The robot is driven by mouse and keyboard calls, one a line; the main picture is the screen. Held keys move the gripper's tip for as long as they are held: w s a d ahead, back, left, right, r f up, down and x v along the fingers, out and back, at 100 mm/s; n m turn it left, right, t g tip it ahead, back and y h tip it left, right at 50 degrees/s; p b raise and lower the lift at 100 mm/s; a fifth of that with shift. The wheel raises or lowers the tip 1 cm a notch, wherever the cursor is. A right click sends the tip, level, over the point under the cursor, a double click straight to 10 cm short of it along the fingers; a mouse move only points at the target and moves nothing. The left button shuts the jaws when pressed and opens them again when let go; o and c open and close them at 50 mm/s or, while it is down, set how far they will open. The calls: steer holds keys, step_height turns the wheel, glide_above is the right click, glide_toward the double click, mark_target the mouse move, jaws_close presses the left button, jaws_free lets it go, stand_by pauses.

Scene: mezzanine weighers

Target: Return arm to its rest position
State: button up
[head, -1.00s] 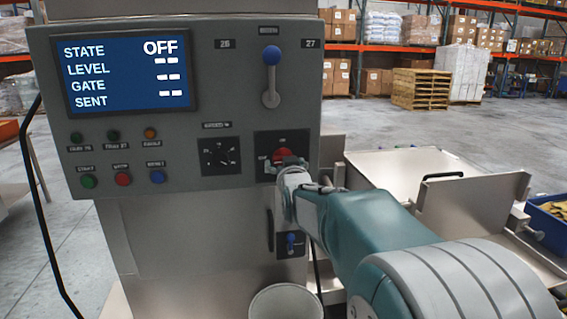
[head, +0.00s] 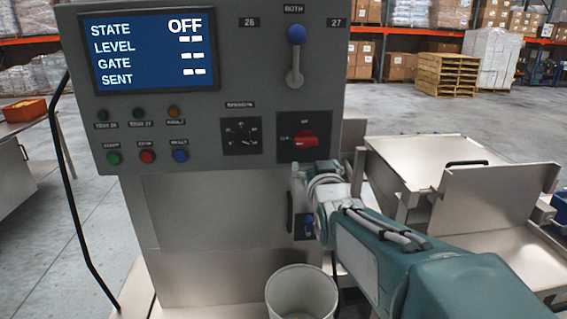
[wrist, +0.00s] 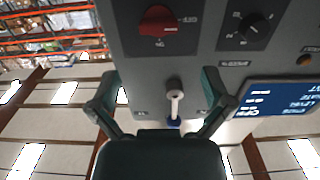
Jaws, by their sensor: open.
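My gripper (wrist: 160,118) is open and empty in the wrist view, with its two fingers apart in front of the control panel. In the head view my gripper (head: 312,172) is below the red rotary switch (head: 304,141), clear of its handle. The switch also shows in the wrist view (wrist: 157,20). The panel screen (head: 148,50) reads STATE OFF, with dashes beside LEVEL, GATE and SENT. The blue-knobbed lever (head: 296,58) stands upright, knob at the top. My fingertips are partly hidden in the head view.
A white bucket (head: 301,290) stands below the panel. Steel trays (head: 420,165) with raised plates lie to the right of my arm. A steel table with an orange bin (head: 24,111) stands at far left. Open floor lies behind.

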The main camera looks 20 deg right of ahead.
steer(key=s+a+f+n+g+y, duration=0.1)
steer(key=s+a+f+g+y, duration=0.1)
steer(key=s+a+f+g, duration=0.4)
steer(key=s+a+f+n+g+y, duration=0.2)
steer(key=s+a+f+g, duration=0.3)
steer(key=s, duration=1.2)
step_height(320, 180, down, 4)
steer(key=shift+a+r+g+y, duration=0.2)
steer(key=shift+a+g+y, duration=0.25)
steer(key=shift+a, duration=0.8)
